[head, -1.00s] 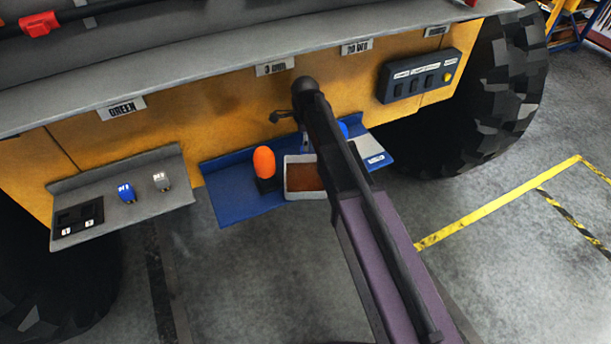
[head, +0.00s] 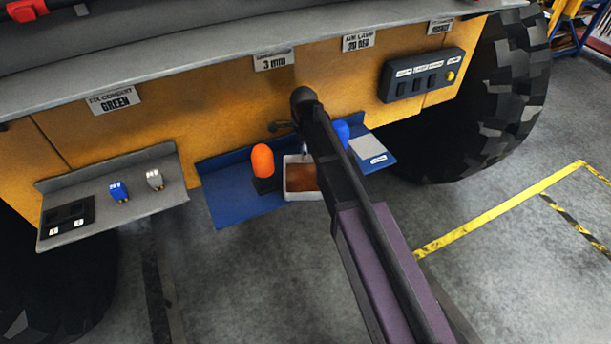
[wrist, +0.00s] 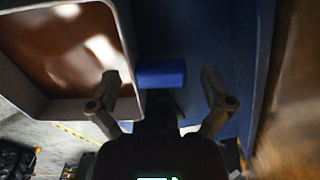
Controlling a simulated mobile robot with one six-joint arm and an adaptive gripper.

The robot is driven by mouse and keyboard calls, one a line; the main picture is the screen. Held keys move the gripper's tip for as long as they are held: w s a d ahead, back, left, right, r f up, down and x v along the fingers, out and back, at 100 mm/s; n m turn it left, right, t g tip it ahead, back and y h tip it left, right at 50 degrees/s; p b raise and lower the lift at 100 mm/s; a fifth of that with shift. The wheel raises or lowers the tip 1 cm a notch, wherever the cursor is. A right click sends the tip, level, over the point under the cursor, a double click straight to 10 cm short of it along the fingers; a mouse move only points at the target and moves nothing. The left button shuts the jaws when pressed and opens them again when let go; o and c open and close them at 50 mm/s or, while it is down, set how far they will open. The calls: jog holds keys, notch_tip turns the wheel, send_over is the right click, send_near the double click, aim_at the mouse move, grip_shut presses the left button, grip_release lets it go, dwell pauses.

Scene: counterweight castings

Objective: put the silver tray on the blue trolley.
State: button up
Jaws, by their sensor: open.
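A pale, silver-grey tray (head: 301,191) with a brown inside sits on the blue shelf (head: 235,200) under the yellow machine body. In the wrist view the tray (wrist: 20,92) fills the upper left, its near wall beside my left finger. My gripper (wrist: 160,80) is open, with a small blue block (wrist: 161,73) showing between or beyond its fingertips. I cannot tell whether the fingers touch anything. In the head view my arm hides the gripper and part of the tray. I cannot make out a blue trolley for certain.
An orange rounded piece (head: 263,160) stands left of the tray, a blue piece (head: 342,131) and pale plate (head: 368,147) right. A grey shelf (head: 150,205) holds small blue and silver pieces. Large tyres flank the shelves. Open floor (head: 500,260) with yellow lines lies right.

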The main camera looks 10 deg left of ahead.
jog(key=shift+c, duration=0.2)
jog(key=c, duration=1.3)
jog(key=shift+r, duration=0.15)
notch_tip(320, 180, up, 3)
jog(key=p, duration=0.3)
jog(key=shift+r+p, duration=0.2)
jog(key=shift+p, duration=0.2)
jog(key=s+d, duration=0.2)
jog(key=s, duration=0.3)
jog(key=s+d+r, duration=0.1)
jog(key=s+d, duration=0.1)
jog(key=s, duration=0.3)
jog(key=s+d+p, duration=0.1)
jog(key=s+d, duration=0.1)
jog(key=s, duration=0.2)
jog(key=shift+s+r, duration=0.15)
jog(key=shift+s, duration=0.25)
